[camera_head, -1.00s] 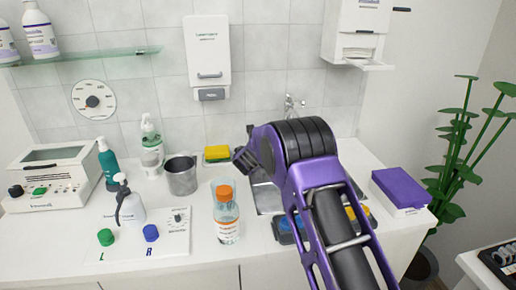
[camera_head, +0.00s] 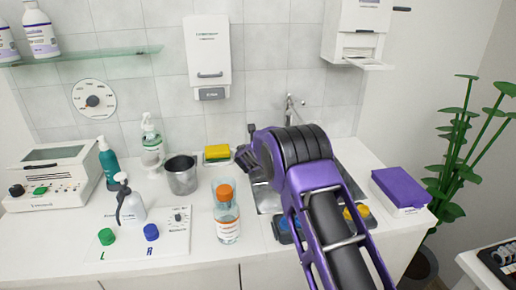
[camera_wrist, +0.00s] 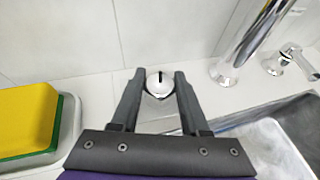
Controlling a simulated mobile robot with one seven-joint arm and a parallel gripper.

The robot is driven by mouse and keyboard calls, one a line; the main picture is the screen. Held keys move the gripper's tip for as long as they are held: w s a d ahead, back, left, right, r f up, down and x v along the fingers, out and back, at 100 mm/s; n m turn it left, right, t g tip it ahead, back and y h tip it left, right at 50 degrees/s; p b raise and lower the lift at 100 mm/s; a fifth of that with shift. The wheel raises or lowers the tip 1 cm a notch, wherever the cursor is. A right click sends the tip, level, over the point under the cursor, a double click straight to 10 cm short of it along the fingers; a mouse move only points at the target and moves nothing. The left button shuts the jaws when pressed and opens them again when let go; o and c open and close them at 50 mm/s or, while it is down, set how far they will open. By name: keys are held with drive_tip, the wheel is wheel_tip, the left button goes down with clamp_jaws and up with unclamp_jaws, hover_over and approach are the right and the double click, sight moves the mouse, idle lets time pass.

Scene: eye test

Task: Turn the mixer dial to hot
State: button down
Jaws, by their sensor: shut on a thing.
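The mixer dial (camera_wrist: 159,84) is a small round chrome knob with a black pointer line, on the white counter behind the sink. In the wrist view the line points about straight up, towards the wall. My gripper (camera_wrist: 159,79) is shut on the dial, with one dark finger on each side of it. I see no hot or cold marking around the dial. In the head view my purple arm hides the dial.
A chrome spout (camera_wrist: 241,45) and a tap handle (camera_wrist: 290,62) stand to the right, by the sink (camera_wrist: 270,140). A yellow-green sponge (camera_wrist: 28,118) lies in a white dish at the left. A bottle with an orange cap (camera_head: 227,222) and a metal cup (camera_head: 181,177) stand left of my arm.

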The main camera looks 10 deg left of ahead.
drive_tip(key=shift+r+h+p, duration=0.3)
drive_tip(key=shift+p, duration=0.4)
drive_tip(key=shift+a+r+m+h+p, duration=0.1)
drive_tip(key=shift+m+h+p, duration=0.4)
drive_tip(key=shift+p, duration=0.6)
drive_tip(key=shift+m+g+h+p, duration=0.3)
drive_tip(key=shift+m+h+p, duration=0.45)
drive_tip(key=shift+m+h, duration=0.25)
drive_tip(key=shift+f+m+g+h+b, duration=0.3)
drive_tip(key=shift+m+h+b, duration=0.1)
drive_tip(key=shift+m+h, duration=0.45)
drive_tip(key=shift+c, duration=2.1)
unclamp_jaws()
drive_tip(key=shift+s, duration=0.1)
